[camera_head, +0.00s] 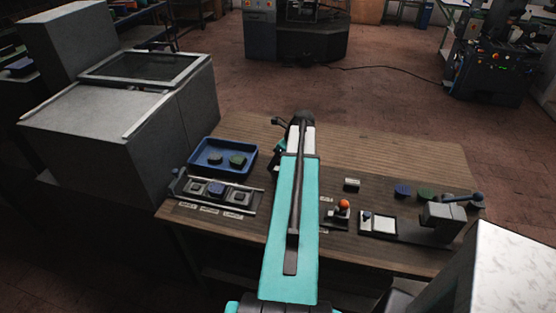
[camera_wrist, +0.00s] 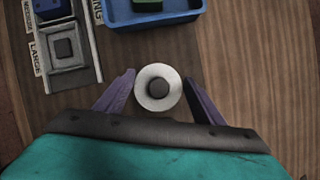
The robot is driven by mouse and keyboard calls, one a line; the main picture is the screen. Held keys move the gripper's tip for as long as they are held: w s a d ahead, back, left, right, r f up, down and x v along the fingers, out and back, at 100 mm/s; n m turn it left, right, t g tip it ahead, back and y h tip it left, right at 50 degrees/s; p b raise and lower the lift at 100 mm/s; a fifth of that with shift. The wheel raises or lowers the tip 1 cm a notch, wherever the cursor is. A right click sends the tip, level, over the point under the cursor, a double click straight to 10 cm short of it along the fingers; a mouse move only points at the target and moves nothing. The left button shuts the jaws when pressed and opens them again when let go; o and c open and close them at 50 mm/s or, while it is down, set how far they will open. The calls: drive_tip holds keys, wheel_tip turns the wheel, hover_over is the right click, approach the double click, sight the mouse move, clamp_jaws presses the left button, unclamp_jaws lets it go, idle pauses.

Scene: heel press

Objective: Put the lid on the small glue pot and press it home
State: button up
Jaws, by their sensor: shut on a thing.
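My gripper (camera_wrist: 159,90) shows in the wrist view with its two purple fingers on either side of a round white piece (camera_wrist: 144,99). It is shut on this piece, which has a dark round centre. From above I cannot tell if it is the lid alone or the pot with its lid. In the head view my arm hides the gripper's fingers and the piece. A small stand with an orange ball on top (camera_head: 343,205) is on the table right of my arm; I cannot make out a separate glue pot.
A blue tray (camera_wrist: 118,22) holds a green block (camera_wrist: 147,5). Beside it is a labelled rack (camera_wrist: 97,72) with grey and blue blocks. In the head view a grey press-like device (camera_head: 441,216) is at the right of the wooden table (camera_head: 400,170). Bare wood lies behind my arm.

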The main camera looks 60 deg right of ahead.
drive_tip(key=shift+f, duration=0.1)
idle(0.8)
drive_tip(key=o, duration=1.3)
drive_tip(key=shift+r, duration=0.2)
drive_tip(key=shift+r+p, duration=2.65)
drive_tip(key=shift+r, duration=0.7)
